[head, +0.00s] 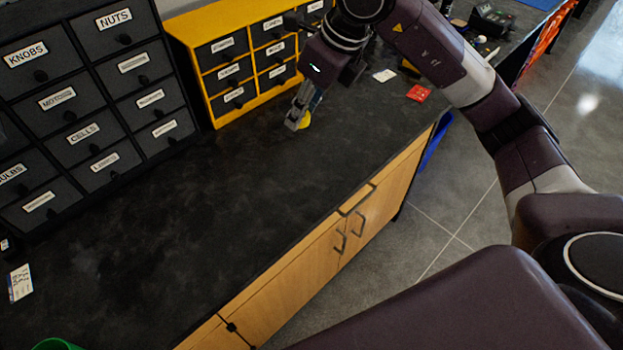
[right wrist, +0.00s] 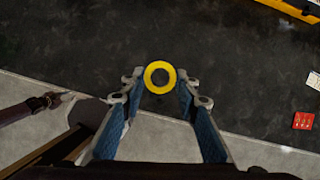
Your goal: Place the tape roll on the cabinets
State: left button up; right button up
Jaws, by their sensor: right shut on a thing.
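The yellow tape roll (right wrist: 148,76) is a ring seen from above in the right wrist view, between the fingertips of my right gripper (right wrist: 160,84). The gripper is shut on it. In the head view my right gripper (head: 298,116) points down over the black countertop, and only a yellow bit of the roll (head: 306,121) shows behind the fingers. The cabinets stand along the back: a yellow unit with dark drawers (head: 186,36) and a black drawer unit (head: 83,96). A purple arm part of mine, perhaps the left gripper (right wrist: 52,100), shows at the left in the right wrist view.
The countertop (head: 190,215) is largely clear in front of the drawers. A red card (head: 418,93) and a white card (head: 384,75) lie beyond my right gripper. Another white card (head: 20,283) and a green thing (head: 56,344) are at the lower left. Wooden doors (head: 310,262) front the counter.

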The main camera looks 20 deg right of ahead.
jog(key=p, duration=0.1)
send_over(299, 181)
jog(key=s, duration=0.1)
jog(key=f, duration=1.3)
jog(key=shift+s+d+f, duration=0.1)
jog(key=shift+d+f, duration=0.3)
notch_tip(299, 181, down, 5)
jog(key=shift+f, duration=0.1)
pick_arm(q)
jog(key=shift+s+a+r, duration=0.1)
jog(key=shift+a+r, duration=0.1)
jog(key=shift+r, duration=0.45)
pick_arm(e)
jog(key=shift+f, duration=0.15)
jog(key=o, duration=0.9)
pick_arm(q)
jog(key=shift+f, duration=0.15)
